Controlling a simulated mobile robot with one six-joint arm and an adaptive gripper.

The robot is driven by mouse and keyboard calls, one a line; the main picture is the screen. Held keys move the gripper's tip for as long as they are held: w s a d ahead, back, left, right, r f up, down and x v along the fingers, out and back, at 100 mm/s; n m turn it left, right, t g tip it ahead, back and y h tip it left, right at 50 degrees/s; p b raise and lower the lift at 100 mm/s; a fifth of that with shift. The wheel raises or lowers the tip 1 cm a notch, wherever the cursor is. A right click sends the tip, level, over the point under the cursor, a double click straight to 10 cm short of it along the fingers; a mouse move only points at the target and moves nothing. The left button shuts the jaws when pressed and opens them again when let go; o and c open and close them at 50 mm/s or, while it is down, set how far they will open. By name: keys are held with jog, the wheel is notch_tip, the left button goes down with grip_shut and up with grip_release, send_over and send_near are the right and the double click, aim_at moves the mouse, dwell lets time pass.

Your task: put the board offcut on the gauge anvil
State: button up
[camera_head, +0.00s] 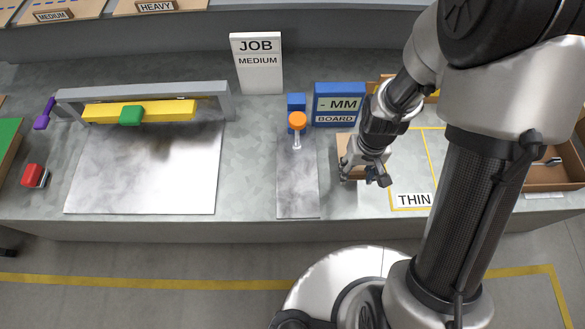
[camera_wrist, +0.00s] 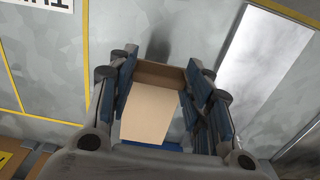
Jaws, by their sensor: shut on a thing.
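The board offcut (camera_head: 344,158) is a small tan piece, partly hidden by my gripper (camera_head: 364,173) in the head view. In the wrist view the offcut (camera_wrist: 152,110) sits between the two fingers of my gripper (camera_wrist: 161,72), which are shut on it. Whether it touches the bench cannot be told. The gauge anvil (camera_head: 297,190) is a bare grey plate just left of my gripper, under an orange-knobbed plunger (camera_head: 297,122). The bare plate also shows at upper right in the wrist view (camera_wrist: 262,65). The blue gauge display (camera_head: 339,104) reads "- MM BOARD".
A yellow-outlined area marked THIN (camera_head: 414,200) lies right of my gripper, with a cardboard bin (camera_head: 553,175) beyond. A JOB MEDIUM sign (camera_head: 256,63) stands behind. A metal plate (camera_head: 145,175) under a yellow bar (camera_head: 165,110) lies left. Bench between plate and anvil is clear.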

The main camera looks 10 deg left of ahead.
jog(key=s+a, duration=0.1)
jog(key=a, duration=0.3)
jog(key=s+a+b, duration=0.1)
jog(key=a, duration=0.4)
jog(key=s+a, duration=0.1)
jog(key=a, duration=0.4)
jog(key=shift+s+a+b, duration=0.25)
jog(key=shift+b, duration=0.1)
jog(key=shift+a+f, duration=0.15)
jog(key=shift+f, duration=0.2)
jog(key=shift+f+b, duration=0.7)
jog(key=shift+f, duration=0.7)
jog(key=shift+f, duration=0.25)
jog(key=o, duration=0.9)
jog(key=shift+r, duration=0.1)
